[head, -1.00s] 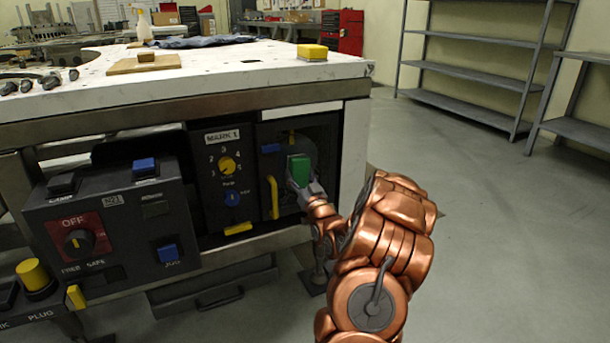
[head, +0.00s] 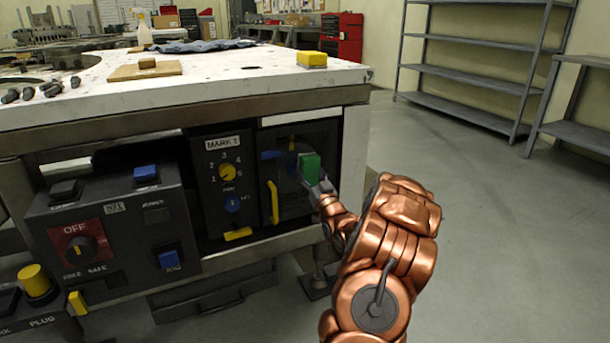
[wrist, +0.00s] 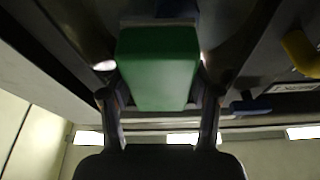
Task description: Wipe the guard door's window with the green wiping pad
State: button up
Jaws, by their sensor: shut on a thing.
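The green wiping pad (head: 309,167) is a green block held between the fingers of my gripper (head: 318,184). In the wrist view the pad (wrist: 158,68) fills the space between the two fingers of my gripper (wrist: 158,100). The guard door (head: 293,203) is the dark panel under the table's right end, with a yellow vertical handle (head: 273,202) on its left side. Its dark window (head: 288,177) lies behind the pad, which hides part of it. I cannot tell whether the pad touches the window.
A panel with a yellow numbered knob (head: 227,172) stands left of the door. A control box (head: 120,235) with a red OFF plate juts out further left. The white tabletop (head: 225,75) overhangs above. The floor to the right is clear up to the grey shelves (head: 470,75).

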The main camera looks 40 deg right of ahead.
jog(key=d, duration=0.1)
jog(key=s+d, duration=0.1)
jog(key=d+p, duration=0.1)
jog(key=d, duration=0.1)
jog(key=shift+s, duration=0.25)
jog(key=shift+s+a, duration=0.1)
dwell(0.3)
jog(key=shift+s+a+b, duration=0.15)
jog(key=shift+s+a, duration=0.15)
jog(key=shift+s, duration=0.6)
jog(key=shift+s+a+b, duration=0.2)
jog(key=shift+s+a, duration=0.15)
jog(key=shift+s, duration=0.6)
jog(key=shift+s+a+b, duration=0.15)
jog(key=shift+s+a, duration=0.15)
jog(key=shift+s, duration=0.6)
jog(key=shift+s+a+b, duration=0.2)
jog(key=shift+s+a, duration=0.1)
jog(key=shift+s, duration=0.4)
jog(key=shift+s+a+b, duration=0.15)
jog(key=shift+s+a, duration=0.1)
jog(key=shift+s, duration=0.45)
